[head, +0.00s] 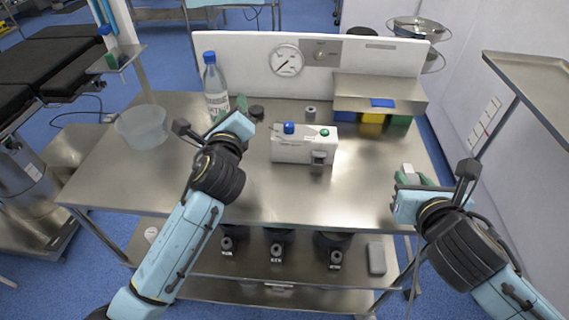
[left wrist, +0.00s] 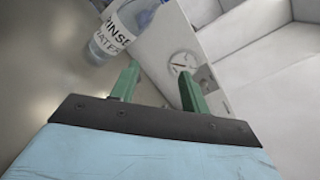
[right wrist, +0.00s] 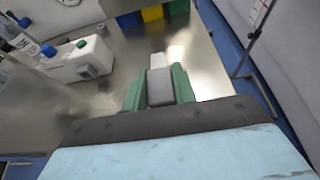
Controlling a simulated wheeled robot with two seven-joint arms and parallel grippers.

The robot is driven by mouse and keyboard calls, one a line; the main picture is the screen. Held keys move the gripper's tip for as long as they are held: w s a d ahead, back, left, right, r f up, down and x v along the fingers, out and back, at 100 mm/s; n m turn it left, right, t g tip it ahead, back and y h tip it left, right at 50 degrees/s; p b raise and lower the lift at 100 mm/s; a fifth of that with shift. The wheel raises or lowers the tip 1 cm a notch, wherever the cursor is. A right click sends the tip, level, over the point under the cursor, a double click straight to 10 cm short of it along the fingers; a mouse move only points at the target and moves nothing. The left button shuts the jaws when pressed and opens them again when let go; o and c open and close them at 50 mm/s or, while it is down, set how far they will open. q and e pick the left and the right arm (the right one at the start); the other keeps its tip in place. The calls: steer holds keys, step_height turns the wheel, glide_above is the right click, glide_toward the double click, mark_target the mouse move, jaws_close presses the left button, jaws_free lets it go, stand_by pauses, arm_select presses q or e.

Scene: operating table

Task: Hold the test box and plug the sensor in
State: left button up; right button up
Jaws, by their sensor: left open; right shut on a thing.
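The test box (head: 290,151) is a white box with a blue knob and a green button on top and a grey block on its front right. It stands on the steel table and also shows in the right wrist view (right wrist: 80,62). My left gripper (head: 240,106) is open and empty, to the left of the box and apart from it; its green fingers show in the left wrist view (left wrist: 157,82). My right gripper (head: 411,178) is shut on a grey and white block, apparently the sensor (right wrist: 160,85), over the table's right side, away from the box.
A rinse-water bottle (head: 215,88) and a clear bowl (head: 143,127) stand on the left. Behind is a white panel with a gauge (head: 287,61). Coloured bins (head: 372,123) sit under a shelf at back right. The table's front middle (head: 290,197) is clear.

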mark_target(289, 129)
arm_select(q)
steer(key=s+d+r+m+t+h, duration=0.15)
steer(key=s+d+m, duration=0.3)
steer(key=d, duration=0.45)
steer(key=s+d+f+m, duration=0.1)
steer(key=s, duration=0.1)
steer(key=s+d+f+m, duration=0.1)
steer(key=s+f+m, duration=0.1)
steer(key=s+d+f+m+g, duration=0.1)
steer(key=s+f, duration=0.1)
steer(key=shift+s+d+f+m, duration=0.1)
steer(key=shift+f+m, duration=0.05)
steer(key=shift+m, duration=0.2)
steer(key=w, duration=1.2)
steer(key=shift+f, duration=0.1)
steer(key=shift+s, duration=0.1)
